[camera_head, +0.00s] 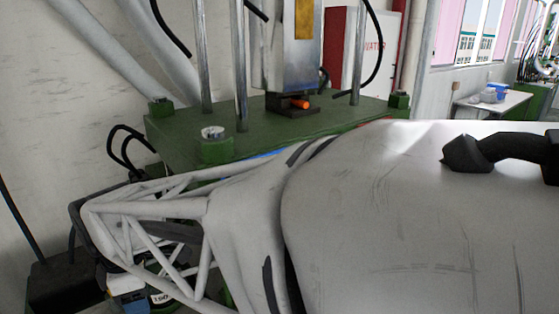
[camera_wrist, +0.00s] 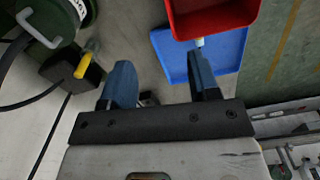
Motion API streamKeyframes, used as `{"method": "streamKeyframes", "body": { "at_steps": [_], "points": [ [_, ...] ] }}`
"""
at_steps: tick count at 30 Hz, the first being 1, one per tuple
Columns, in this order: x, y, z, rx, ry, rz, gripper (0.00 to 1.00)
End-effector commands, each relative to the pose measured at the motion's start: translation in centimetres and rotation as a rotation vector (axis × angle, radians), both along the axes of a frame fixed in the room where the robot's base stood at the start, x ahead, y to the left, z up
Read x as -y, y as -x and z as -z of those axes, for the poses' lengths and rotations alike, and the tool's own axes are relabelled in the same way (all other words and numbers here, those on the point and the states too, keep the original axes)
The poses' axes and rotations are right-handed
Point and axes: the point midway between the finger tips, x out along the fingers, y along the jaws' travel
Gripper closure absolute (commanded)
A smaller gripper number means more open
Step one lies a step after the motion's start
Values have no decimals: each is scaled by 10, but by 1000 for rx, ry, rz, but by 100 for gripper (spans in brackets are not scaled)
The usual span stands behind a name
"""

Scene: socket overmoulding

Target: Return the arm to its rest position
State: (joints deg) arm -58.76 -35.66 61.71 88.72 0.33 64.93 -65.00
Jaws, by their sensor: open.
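My gripper (camera_wrist: 160,60) shows in the wrist view with its two blue fingers spread apart and nothing held between them. The fingers point toward a red bin (camera_wrist: 212,22) and a blue bin (camera_wrist: 225,52); I cannot tell their distance. In the head view, a large pale arm link of mine (camera_head: 400,220) fills the lower right and middle, and the gripper itself cannot be made out.
A green press table (camera_head: 185,130) with metal posts stands behind my arm. An orange piece (camera_head: 300,104) sits on a dark block under the press head (camera_head: 290,50).

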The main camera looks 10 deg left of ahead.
Motion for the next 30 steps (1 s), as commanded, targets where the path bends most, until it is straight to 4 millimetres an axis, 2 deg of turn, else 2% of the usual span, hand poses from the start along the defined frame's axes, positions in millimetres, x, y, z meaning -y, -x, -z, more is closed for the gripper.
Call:
{"method": "streamKeyframes", "body": {
  "at_steps": [5,11,21,30],
  "points": [
    [12,-9,-4,3,-4,47,44],
    [44,-29,-17,10,-14,173,44],
    [124,-66,-41,27,-42,478,44],
    [197,-83,-57,42,-66,751,44]
  ]
}}
